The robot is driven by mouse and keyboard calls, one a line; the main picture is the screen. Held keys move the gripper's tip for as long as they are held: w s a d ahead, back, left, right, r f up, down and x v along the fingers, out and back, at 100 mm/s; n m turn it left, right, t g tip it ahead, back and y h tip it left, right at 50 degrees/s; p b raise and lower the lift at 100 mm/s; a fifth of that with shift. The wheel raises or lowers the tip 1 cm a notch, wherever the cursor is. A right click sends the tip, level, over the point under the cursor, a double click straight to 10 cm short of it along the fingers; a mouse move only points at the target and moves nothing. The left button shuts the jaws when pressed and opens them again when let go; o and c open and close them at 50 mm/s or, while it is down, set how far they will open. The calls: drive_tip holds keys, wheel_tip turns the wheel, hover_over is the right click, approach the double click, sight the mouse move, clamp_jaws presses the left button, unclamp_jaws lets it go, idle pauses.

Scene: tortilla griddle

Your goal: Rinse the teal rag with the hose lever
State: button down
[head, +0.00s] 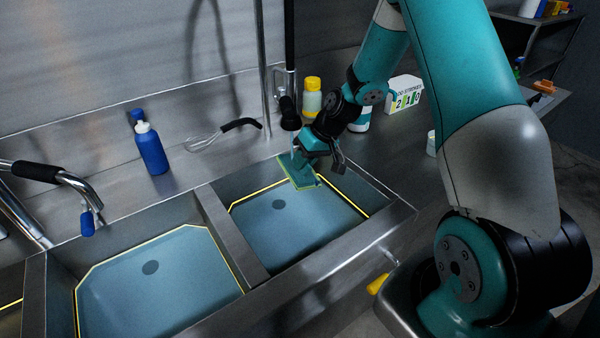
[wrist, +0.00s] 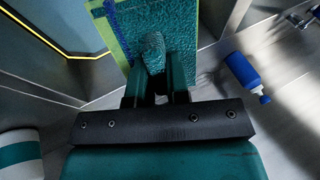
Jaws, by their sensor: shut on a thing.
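The teal rag (head: 298,172) hangs from my gripper (head: 308,158) over the back of the right sink basin (head: 290,220). It has a light green edge. In the wrist view the rag (wrist: 180,20) is bunched between the two fingers of my gripper (wrist: 155,85), which are shut on it. The hose hangs as a black and steel upright behind the basin, with a dark lever end (head: 290,112) just behind and above my gripper. I cannot tell whether the rag touches the basin.
A left basin (head: 160,275) lies beside the right one, with a divider (head: 228,228) between. A blue bottle (head: 150,150) and a whisk (head: 222,134) are on the back ledge. A yellow bottle (head: 312,98) and white box (head: 405,93) stand behind my arm.

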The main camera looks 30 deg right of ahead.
drive_tip(key=shift+s+a, duration=0.1)
drive_tip(key=shift+s+a, duration=0.3)
drive_tip(key=shift+s, duration=0.1)
drive_tip(key=shift+w, duration=0.1)
drive_tip(key=shift+w+d, duration=0.4)
idle(0.3)
drive_tip(key=s+d, duration=0.5)
drive_tip(key=d, duration=0.1)
drive_tip(key=shift+d, duration=0.2)
idle(0.4)
drive_tip(key=shift+w, duration=0.1)
idle(1.1)
drive_tip(key=s+d+r+p, duration=0.2)
drive_tip(key=s+d+r, duration=0.1)
drive_tip(key=d+r, duration=0.1)
drive_tip(key=shift+p, duration=0.3)
